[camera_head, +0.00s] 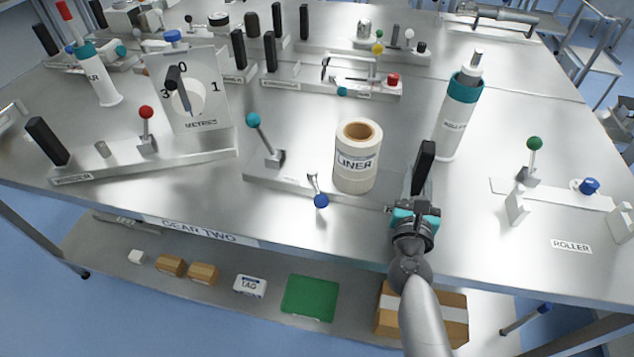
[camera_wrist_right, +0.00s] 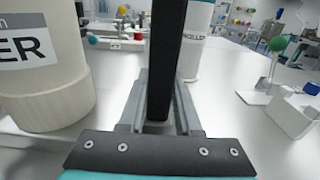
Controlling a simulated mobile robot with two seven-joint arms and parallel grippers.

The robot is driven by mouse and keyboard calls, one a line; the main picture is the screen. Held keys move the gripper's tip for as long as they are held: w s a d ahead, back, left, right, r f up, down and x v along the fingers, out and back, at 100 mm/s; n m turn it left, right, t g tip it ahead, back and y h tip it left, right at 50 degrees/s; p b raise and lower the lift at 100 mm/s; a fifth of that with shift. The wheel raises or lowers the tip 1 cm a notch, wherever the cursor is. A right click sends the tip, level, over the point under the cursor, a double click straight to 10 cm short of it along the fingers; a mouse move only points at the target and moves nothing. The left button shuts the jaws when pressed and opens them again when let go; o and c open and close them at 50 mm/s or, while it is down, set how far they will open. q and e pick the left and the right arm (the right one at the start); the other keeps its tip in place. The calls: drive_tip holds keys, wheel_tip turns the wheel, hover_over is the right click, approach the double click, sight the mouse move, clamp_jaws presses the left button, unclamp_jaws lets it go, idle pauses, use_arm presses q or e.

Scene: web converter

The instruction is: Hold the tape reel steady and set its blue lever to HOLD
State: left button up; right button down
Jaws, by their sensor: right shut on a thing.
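The tape reel (camera_head: 357,172), a cream roll labelled LINER, stands upright on a low metal base plate (camera_head: 280,183) near the front table edge. It also shows at the left of the right wrist view (camera_wrist_right: 40,75). The blue lever (camera_head: 320,200) is in front of the reel, slightly left; its blue knob points down toward the table's front edge. No HOLD mark is readable. My right gripper (camera_head: 419,192) is shut on a black upright handle (camera_head: 425,163) just right of the reel, apart from the reel. The handle stands between the fingers in the wrist view (camera_wrist_right: 166,60). My left gripper is not in view.
A teal-knobbed lever (camera_head: 254,122) rises left of the reel. A white bottle with a teal collar (camera_head: 456,120) stands behind my right gripper. A green-knobbed lever (camera_head: 534,145) is at right. The METRES dial plate (camera_head: 205,85) is at left. Table between bottle and green lever is bare.

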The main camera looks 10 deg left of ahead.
idle(0.4)
drive_tip(key=shift+w+r, duration=0.1)
drive_tip(key=shift+r, duration=0.15)
drive_tip(key=shift+f, duration=0.1)
drive_tip(key=shift+f+b, duration=0.35)
drive_tip(key=shift+b, duration=0.05)
drive_tip(key=shift+f, duration=0.1)
